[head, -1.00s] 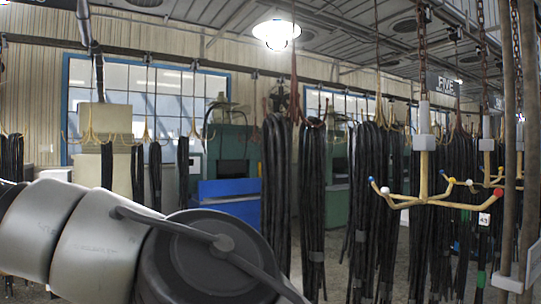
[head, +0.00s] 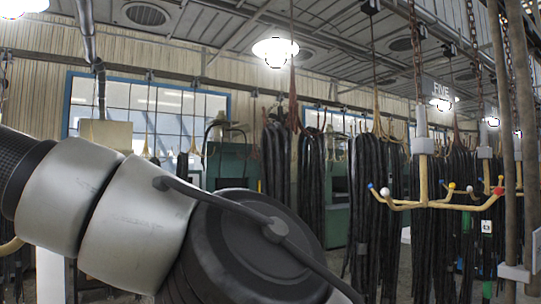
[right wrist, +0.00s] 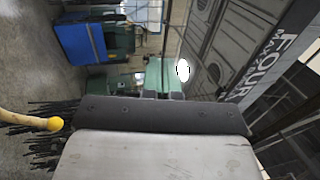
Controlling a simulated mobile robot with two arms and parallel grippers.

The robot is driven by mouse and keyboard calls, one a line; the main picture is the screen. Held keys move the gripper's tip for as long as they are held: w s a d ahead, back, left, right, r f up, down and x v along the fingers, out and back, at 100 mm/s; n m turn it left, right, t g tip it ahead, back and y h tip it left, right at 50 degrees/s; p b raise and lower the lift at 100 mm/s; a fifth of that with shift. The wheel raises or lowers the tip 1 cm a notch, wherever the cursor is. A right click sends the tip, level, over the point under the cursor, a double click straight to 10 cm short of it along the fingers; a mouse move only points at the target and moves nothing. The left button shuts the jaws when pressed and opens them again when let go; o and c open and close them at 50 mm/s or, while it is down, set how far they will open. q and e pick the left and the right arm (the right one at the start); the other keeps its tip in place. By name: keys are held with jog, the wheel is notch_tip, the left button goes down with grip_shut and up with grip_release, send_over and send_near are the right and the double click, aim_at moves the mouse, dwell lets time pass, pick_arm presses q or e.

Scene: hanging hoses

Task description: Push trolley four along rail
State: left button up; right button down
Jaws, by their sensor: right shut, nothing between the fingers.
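A sign reading "FOUR" (right wrist: 275,45) shows at the upper right of the right wrist view, turned on its side. A yellow hook arm with a yellow ball tip (right wrist: 54,124) enters at the left edge there, beside my right gripper (right wrist: 158,115). The gripper is shut and empty, its dark and grey faces filling the lower middle. In the head view, a pale yellow multi-arm hanger (head: 424,180) with coloured ball tips hangs from a chain at the right. I cannot tell which hanger is trolley four's. My left gripper is out of view.
Black hoses (head: 376,220) hang in bundles across the middle and right. Upright poles (head: 508,150) stand near the right edge. A lit lamp (head: 275,50) hangs from the ceiling. A blue cabinet (right wrist: 86,42) and grey floor (right wrist: 28,60) show in the right wrist view.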

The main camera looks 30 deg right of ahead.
jog(key=s+b, duration=0.2)
jog(key=s, duration=0.3)
dwell(0.7)
